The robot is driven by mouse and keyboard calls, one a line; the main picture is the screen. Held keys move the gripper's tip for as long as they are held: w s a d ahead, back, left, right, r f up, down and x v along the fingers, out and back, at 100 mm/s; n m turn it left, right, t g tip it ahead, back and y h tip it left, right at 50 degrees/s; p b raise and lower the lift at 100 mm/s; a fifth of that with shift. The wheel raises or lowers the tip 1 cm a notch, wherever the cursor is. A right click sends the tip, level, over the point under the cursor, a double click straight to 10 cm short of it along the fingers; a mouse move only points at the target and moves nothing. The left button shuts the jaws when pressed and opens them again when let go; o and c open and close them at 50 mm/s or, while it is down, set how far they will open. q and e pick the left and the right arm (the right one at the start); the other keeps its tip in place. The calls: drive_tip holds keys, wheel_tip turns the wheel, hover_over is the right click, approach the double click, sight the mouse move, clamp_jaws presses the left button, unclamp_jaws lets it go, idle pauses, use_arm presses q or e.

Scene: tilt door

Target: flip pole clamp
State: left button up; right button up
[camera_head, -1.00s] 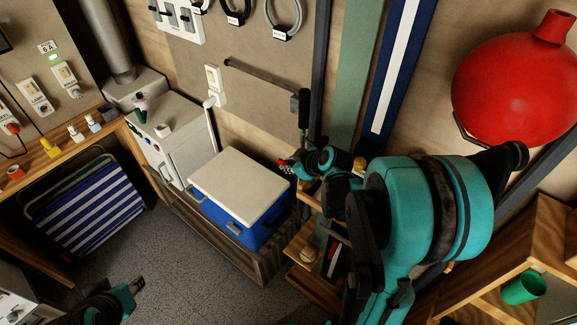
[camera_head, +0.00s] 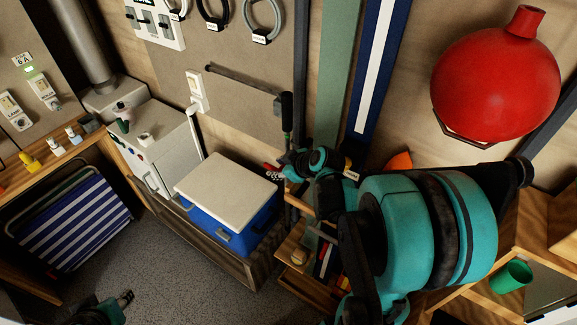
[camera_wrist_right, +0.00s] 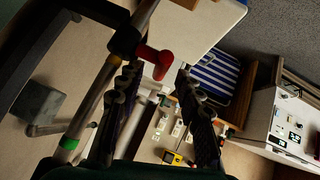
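In the right wrist view, a slanting pole (camera_wrist_right: 95,108) carries a black clamp (camera_wrist_right: 125,39) with a red lever (camera_wrist_right: 158,62) sticking out sideways. My right gripper (camera_wrist_right: 158,72) is open, one finger on either side of the lever's end. I cannot tell whether a finger touches the lever. In the head view my right gripper (camera_head: 283,172) is small beside the upright pole (camera_head: 287,140), and my arm hides much around it. My left gripper (camera_head: 125,297) is at the bottom left, well away from the pole; its finger opening is unclear.
A blue cooler with a white lid (camera_head: 228,190) stands left of the pole. A white cabinet (camera_head: 165,145) and a striped folding chair (camera_head: 72,222) are further left. A red round vessel (camera_head: 497,82) hangs at the right. Open grey floor (camera_head: 165,270) lies in front.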

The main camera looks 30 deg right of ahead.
drive_tip(key=a+v, duration=0.1)
drive_tip(key=v, duration=0.8)
drive_tip(key=shift+s+d+r, duration=0.2)
drive_tip(key=shift+s+d, duration=0.05)
drive_tip(key=shift+d, duration=0.2)
drive_tip(key=s+a+f+m+g, duration=0.1)
drive_tip(key=s+a, duration=0.3)
drive_tip(key=a, duration=0.4)
drive_tip(key=s+a+f+m+g+h+b, duration=0.1)
drive_tip(key=s+a+f+m, duration=0.1)
drive_tip(key=s+a+m, duration=0.2)
drive_tip(key=shift+s+a+f+m, duration=0.3)
drive_tip(key=shift+s+a, duration=0.3)
drive_tip(key=shift+a, duration=1.3)
